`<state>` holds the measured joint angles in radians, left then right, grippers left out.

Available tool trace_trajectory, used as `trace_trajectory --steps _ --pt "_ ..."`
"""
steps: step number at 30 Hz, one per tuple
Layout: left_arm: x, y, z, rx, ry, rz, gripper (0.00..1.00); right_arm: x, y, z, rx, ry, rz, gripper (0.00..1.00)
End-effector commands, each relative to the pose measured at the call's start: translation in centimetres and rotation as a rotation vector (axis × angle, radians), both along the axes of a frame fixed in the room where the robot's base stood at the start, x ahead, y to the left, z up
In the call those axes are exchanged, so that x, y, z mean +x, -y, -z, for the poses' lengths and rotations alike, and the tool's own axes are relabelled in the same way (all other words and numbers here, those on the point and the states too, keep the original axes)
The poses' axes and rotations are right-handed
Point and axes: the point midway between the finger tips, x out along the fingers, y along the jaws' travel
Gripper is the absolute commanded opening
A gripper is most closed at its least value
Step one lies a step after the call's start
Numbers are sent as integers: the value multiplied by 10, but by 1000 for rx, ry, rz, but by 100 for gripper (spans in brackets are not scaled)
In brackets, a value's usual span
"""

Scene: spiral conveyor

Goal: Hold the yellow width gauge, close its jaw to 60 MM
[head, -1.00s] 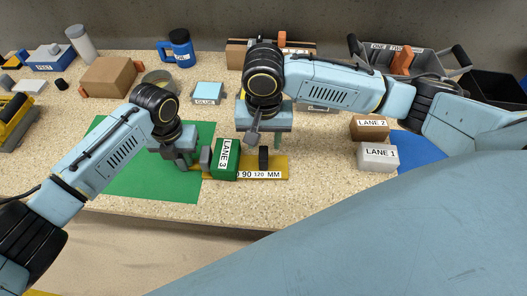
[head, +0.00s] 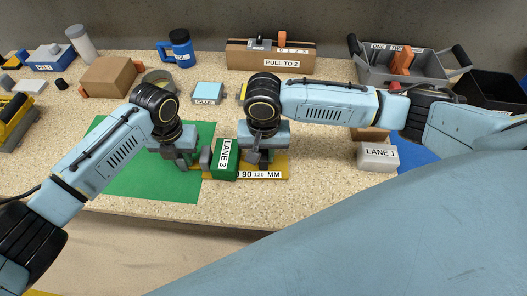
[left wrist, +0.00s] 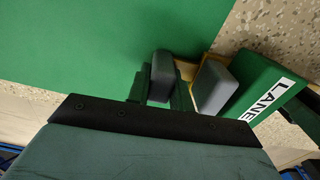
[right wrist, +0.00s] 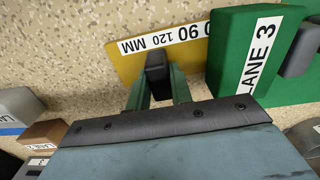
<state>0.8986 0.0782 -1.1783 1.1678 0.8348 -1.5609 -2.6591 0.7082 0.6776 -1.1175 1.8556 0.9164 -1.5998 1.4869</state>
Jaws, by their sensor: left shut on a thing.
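The yellow width gauge (head: 281,166) lies flat on the bench, marked 90, 120 MM; it also shows in the right wrist view (right wrist: 128,68). My left gripper (left wrist: 160,88) is shut on a grey block (left wrist: 162,72) at its left end. A second grey block (left wrist: 212,85) stands beside the green LANE 3 block (head: 225,160), which sits across the gauge. A black block (right wrist: 157,68) stands on the gauge to the right of LANE 3 in the head view. My right gripper (right wrist: 159,88) is low over it, open, with one finger on each side. Finger contact there is unclear.
A green mat (head: 150,185) lies under the left end. A white LANE 1 block (head: 377,157) stands to the right. A blue GLUE box (head: 208,93) and a PULL TO 2 carton (head: 270,57) stand behind. The bench front edge is close.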

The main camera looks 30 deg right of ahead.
Motion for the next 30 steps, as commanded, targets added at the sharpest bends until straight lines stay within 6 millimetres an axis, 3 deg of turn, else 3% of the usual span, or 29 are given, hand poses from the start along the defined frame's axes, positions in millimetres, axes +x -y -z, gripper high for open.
trace_trajectory --steps 8,18,26,27,30 --pt "-2 -1 4 5 -7 0 0 0 0 0 0 0 0 0" --pt "-3 -1 4 4 -8 0 0 14 -27 0 2 1 0 0" --pt "-3 -1 4 4 -8 0 0 14 -27 0 2 1 0 0" --pt "-3 -1 4 4 -8 0 0 14 -27 -1 2 1 0 24" --pt "-3 -1 4 4 -8 0 0 14 -27 0 2 1 0 37"
